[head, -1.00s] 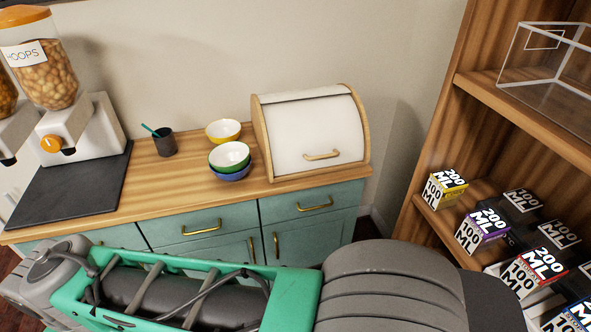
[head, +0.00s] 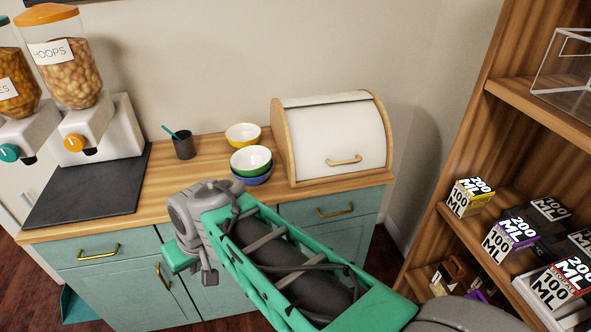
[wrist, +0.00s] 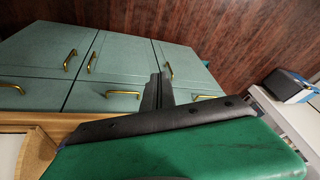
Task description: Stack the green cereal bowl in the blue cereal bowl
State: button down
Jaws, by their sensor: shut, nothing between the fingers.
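The green cereal bowl (head: 251,165), white inside, sits nested in the blue cereal bowl (head: 255,180) on the wooden counter, left of the bread box. Only the blue bowl's lower outside shows beneath the green one. My gripper (wrist: 158,84) shows as dark fingers in the wrist view, shut and empty, with cabinet fronts behind it. In the head view my arm's end is in front of the counter, below and left of the bowls, apart from them. The wrist view shows neither bowl.
A yellow bowl (head: 243,138) stands just behind the stack. A dark cup (head: 184,147) is to its left and the white bread box (head: 335,142) to its right. Cereal dispensers (head: 105,130) stand at left. A wooden shelf (head: 519,105) with boxes rises at right.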

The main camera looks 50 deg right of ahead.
jog(key=w+d+f+m+t+y+b, duration=0.1)
jog(key=w+d+f+m+t+b, duration=0.3)
jog(key=w+d, duration=0.3)
jog(key=m+t+h+b, duration=0.5)
jog(key=m+t+b, duration=0.3)
jog(key=m, duration=0.7)
send_near(269, 161)
jog(key=shift+t, duration=0.7)
jog(key=w, duration=0.2)
jog(key=w+f+p, duration=0.1)
jog(key=w, duration=0.1)
jog(key=w+d, duration=0.1)
jog(key=w, duration=0.1)
jog(key=shift+d+f+p, duration=0.1)
jog(key=shift+f+p, duration=0.05)
jog(key=shift+p, duration=0.2)
